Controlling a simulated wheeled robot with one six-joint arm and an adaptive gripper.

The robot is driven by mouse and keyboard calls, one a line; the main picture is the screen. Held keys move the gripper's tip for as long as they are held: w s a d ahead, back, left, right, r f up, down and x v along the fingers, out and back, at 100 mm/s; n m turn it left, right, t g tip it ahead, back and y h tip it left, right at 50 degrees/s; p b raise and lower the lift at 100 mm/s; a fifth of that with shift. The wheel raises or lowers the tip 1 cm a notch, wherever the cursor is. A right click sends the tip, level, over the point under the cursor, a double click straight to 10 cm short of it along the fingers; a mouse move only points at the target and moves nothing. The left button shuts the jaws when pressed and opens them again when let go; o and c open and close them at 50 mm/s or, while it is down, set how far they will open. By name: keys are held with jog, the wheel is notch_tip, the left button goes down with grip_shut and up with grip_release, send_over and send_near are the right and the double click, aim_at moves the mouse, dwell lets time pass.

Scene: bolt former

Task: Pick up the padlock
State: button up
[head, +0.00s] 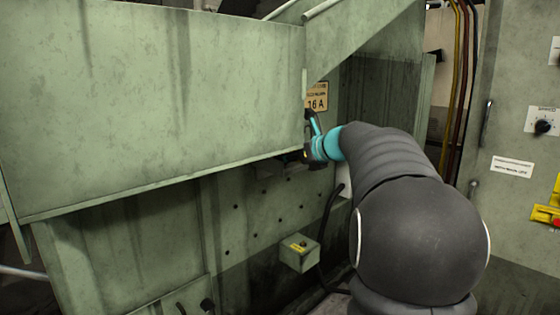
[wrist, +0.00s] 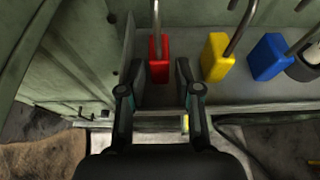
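In the wrist view a red padlock (wrist: 159,69) hangs by its grey shackle, with its body between or just beyond my fingertips. A yellow padlock (wrist: 218,66) and a blue padlock (wrist: 268,64) hang to its right, their shackles leaning to the right. My gripper (wrist: 160,84) is open, one finger on each side of the red padlock, with a narrow gap at each side. I cannot tell how deep the padlock sits between the fingers. In the head view my gripper (head: 309,137) is by the end of the green guard, partly hidden; no padlock can be made out there.
The large green guard panel (head: 150,95) is left of my gripper. A small green box (head: 299,254) and a black cable (head: 327,225) are below. A control cabinet (head: 515,190) stands at right.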

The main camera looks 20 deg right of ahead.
jog(key=shift+w+a, duration=0.1)
jog(key=shift+w, duration=0.15)
grip_shut()
jog(key=shift+r, duration=0.45)
notch_tip(320, 180, up, 4)
jog(key=shift+f+p, duration=0.1)
jog(key=shift+p, duration=1)
jog(key=s+d+r+p, duration=0.2)
jog(key=s+d+r, duration=0.3)
jog(key=d, duration=0.5)
jog(key=shift+s+d+r+p, duration=0.25)
jog(key=shift+r+p, duration=0.15)
jog(key=shift+r, duration=0.2)
